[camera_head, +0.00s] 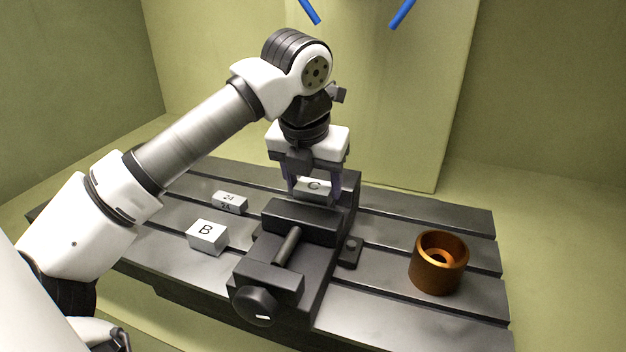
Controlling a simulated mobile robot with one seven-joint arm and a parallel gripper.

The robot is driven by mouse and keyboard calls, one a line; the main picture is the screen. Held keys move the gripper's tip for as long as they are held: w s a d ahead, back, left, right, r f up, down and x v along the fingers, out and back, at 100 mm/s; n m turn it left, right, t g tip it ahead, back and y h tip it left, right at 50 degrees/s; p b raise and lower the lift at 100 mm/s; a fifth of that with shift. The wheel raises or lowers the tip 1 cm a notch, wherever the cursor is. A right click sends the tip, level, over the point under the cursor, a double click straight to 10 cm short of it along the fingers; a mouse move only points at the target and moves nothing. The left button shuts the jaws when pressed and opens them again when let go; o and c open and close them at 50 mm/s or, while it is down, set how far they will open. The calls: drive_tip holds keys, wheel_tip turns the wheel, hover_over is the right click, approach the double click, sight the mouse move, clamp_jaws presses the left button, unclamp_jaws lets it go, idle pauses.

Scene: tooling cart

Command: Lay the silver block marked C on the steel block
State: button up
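The silver block marked C (314,186) is at the vise, between the fingers of my gripper (314,190). The fingers flank it left and right with no clear gap, so my gripper looks shut on it. My gripper points down over the vise. The front jaw hides the lower part of block C, so I cannot tell whether it rests on anything. No steel block can be clearly made out; the space between the jaws is mostly hidden.
The dark vise (300,222) stands mid-table with its screw and knob towards me. A silver block marked B (207,237) and a smaller marked block (230,202) lie to its left. A copper-coloured cup (438,264) stands at the right. The slotted table (385,300) is otherwise clear.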

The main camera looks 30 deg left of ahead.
sight(306, 206)
drive_tip(key=o, duration=0.3)
drive_tip(key=shift+r, duration=0.15)
drive_tip(key=shift+r, duration=0.25)
drive_tip(key=v, duration=1.1)
drive_tip(key=shift+r, duration=0.35)
drive_tip(key=shift+s, duration=0.1)
